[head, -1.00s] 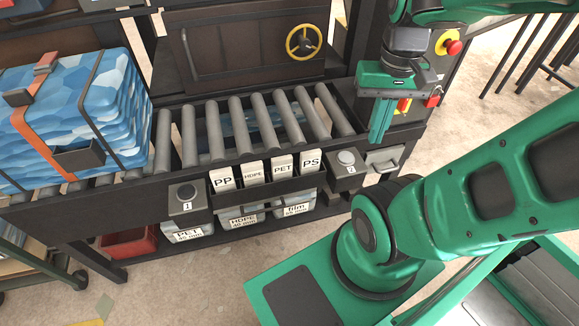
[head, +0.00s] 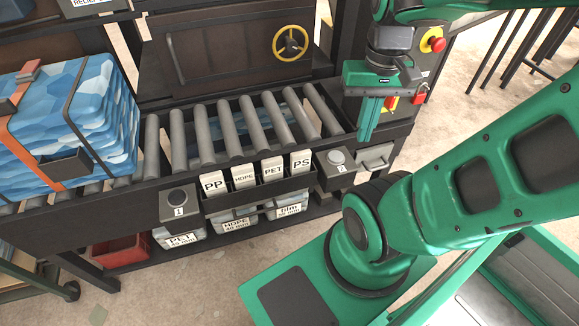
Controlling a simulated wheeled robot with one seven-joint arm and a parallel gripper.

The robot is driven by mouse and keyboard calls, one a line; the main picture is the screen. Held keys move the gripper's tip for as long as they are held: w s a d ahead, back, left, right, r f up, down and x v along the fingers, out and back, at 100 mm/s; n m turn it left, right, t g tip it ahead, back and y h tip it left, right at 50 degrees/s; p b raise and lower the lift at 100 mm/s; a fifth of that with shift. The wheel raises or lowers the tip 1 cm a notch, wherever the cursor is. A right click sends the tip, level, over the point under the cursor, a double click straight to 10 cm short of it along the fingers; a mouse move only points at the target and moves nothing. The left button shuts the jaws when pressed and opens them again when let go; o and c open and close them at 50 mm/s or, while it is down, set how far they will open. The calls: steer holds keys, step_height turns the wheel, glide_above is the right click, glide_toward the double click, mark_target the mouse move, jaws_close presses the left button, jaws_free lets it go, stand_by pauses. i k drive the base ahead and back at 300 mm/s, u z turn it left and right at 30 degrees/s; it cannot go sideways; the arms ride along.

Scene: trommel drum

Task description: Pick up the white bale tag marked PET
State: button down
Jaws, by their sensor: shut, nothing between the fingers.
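The white bale tag marked PET (head: 272,170) stands in a dark rack (head: 258,197) on the front of the roller conveyor. It is between the tag marked HDPE (head: 243,177) and the tag marked PS (head: 300,164). The tag marked PP (head: 214,184) is at the left end of the row. My gripper (head: 366,135) points down, shut and empty, over the right end of the conveyor, to the right of the tags and apart from them.
A strapped blue bale (head: 75,125) lies on the rollers at left. A box with a black button (head: 178,198) and one with a grey button (head: 337,158) flank the rack. Labelled bins (head: 235,226) sit below. A red stop button (head: 437,45) is behind my gripper.

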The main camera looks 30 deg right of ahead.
mark_target(273, 168)
steer(key=u, duration=2.85)
steer(key=k, duration=1.8)
steer(key=z, duration=0.5)
